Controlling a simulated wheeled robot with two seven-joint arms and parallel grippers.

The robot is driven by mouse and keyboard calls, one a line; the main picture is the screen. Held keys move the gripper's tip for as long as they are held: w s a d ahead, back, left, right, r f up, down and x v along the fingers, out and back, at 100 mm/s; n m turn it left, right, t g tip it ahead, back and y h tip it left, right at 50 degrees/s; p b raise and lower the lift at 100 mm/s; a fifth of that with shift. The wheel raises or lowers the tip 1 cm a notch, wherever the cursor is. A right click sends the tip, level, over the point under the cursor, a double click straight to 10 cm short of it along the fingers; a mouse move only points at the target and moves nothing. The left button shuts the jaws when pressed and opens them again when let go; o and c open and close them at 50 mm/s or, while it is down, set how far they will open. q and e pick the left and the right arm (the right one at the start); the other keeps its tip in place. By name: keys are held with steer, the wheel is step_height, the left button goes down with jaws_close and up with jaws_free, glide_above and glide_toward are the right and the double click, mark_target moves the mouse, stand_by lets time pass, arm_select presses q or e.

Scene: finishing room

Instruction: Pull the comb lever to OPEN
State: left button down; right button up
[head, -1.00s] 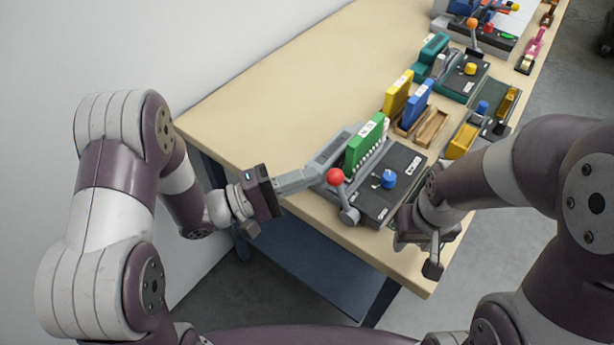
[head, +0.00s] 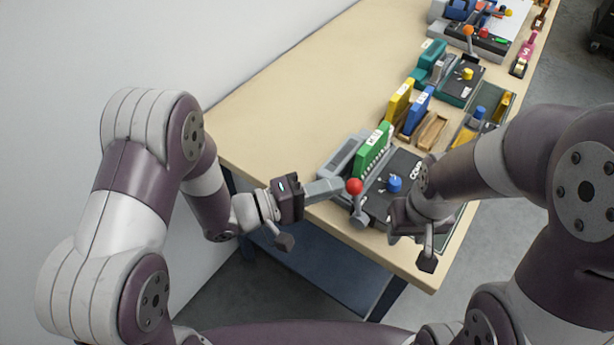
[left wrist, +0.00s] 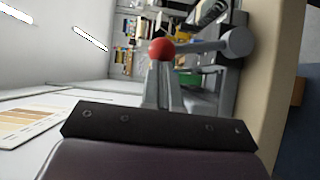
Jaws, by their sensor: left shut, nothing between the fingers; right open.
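The comb machine (head: 405,172) is a dark grey unit at the table's near end, with a blue knob (head: 394,183) on top and a green upright block (head: 373,152) in it. Its lever (head: 359,205) is a grey arm ending in a red ball (head: 354,186), at the machine's near left side. My left gripper (head: 340,184) is shut and empty, its fingertips at the ball's left side. In the left wrist view the ball (left wrist: 161,49) shows just past the shut fingers (left wrist: 163,80); contact is unclear. My right gripper (head: 428,250) is open and empty, by the table's near right edge.
Yellow (head: 399,98) and blue (head: 418,108) upright blocks and a wooden tray (head: 432,132) stand behind the machine. A teal machine (head: 455,80) stands farther back. The tabletop (head: 270,115) at left is clear. A wall rises on the left.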

arm_select(q)
steer(key=s+d+r+m+y+p, duration=0.1)
steer(key=s+d+m+y+p, duration=0.2)
steer(key=d+p, duration=0.3)
steer(key=shift+s+d+r+m+p, duration=0.15)
steer(key=shift+s+r+m+p, duration=0.3)
steer(key=shift+s+m, duration=0.25)
